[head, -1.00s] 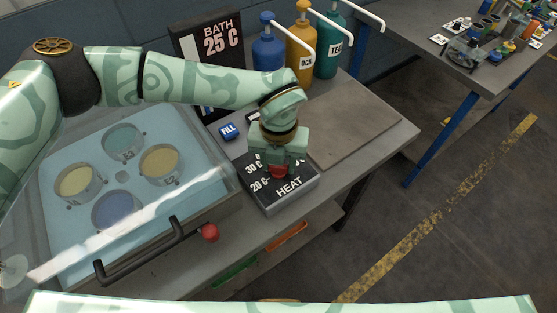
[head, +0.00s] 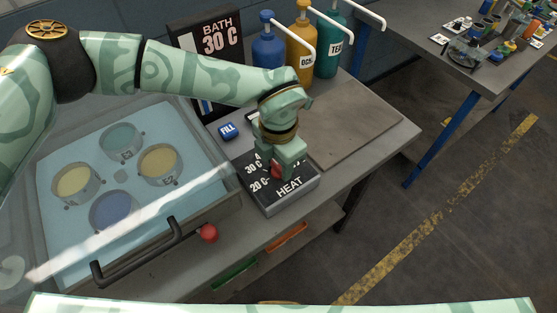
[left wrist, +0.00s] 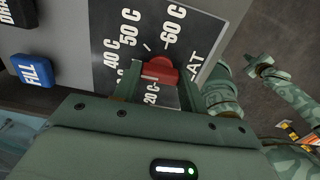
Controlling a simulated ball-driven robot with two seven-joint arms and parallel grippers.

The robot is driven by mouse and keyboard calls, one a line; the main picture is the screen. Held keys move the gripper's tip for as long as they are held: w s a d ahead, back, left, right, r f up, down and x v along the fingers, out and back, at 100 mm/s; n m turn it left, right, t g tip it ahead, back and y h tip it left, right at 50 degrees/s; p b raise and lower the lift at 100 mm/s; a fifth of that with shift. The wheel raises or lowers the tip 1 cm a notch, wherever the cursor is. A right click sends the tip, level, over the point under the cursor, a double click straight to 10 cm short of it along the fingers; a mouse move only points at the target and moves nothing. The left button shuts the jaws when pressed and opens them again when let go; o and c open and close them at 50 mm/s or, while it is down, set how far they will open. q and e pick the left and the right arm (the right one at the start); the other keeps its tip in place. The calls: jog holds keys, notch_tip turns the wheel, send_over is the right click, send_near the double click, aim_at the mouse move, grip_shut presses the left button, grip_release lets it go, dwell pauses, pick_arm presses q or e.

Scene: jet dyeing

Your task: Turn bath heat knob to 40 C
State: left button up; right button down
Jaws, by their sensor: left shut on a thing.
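The heat box (head: 291,191) has a dark face with white temperature marks and stands near the bench's front edge. Its red knob (head: 276,173) is mostly hidden by my left gripper (head: 281,162) in the head view. In the left wrist view the red knob (left wrist: 160,70) sits between the fingers of my left gripper (left wrist: 158,84), which is shut on it. Marks from 20 C to 60 C show around it; I cannot tell which mark it points at. The bath display (head: 219,42) reads 30 C.
A blue FILL button (head: 228,130) is beside the heat box. The dye bath (head: 120,175) with its handle is at left. Blue, yellow and teal bottles (head: 299,45) stand behind. Green parts of mine, perhaps my right arm (left wrist: 290,95), show in the left wrist view.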

pick_arm(q)
jog(key=shift+r, duration=0.1)
dwell(0.3)
jog(key=o, duration=1)
notch_tip(320, 180, up, 16)
jog(key=shift+r+p, duration=0.1)
jog(key=shift+p, duration=0.5)
